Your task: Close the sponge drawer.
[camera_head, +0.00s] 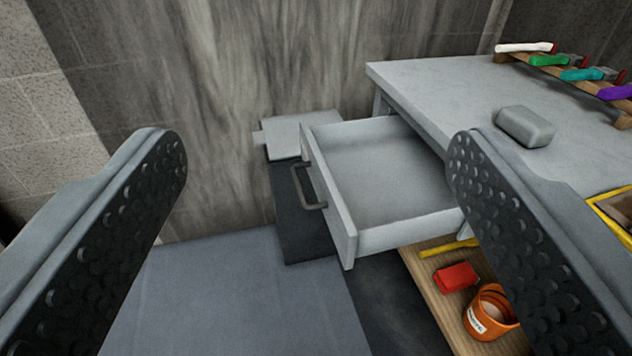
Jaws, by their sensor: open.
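The grey drawer (380,170) is pulled out from under the left end of the grey table. Its inside looks empty where I see it. A dark bar handle (309,186) is on its front panel, which faces left. My gripper (318,150) is open, with one dark studded finger at each side of the view. The drawer front and handle appear between the two fingers, farther off, and I see no contact. The right finger hides the drawer's near right corner. A grey block, perhaps the sponge (525,126), lies on the tabletop.
The grey table (450,85) carries a wooden rack (590,85) with several coloured-handled tools at the back right. A dark box (300,215) stands behind the drawer front. The floor at left is clear.

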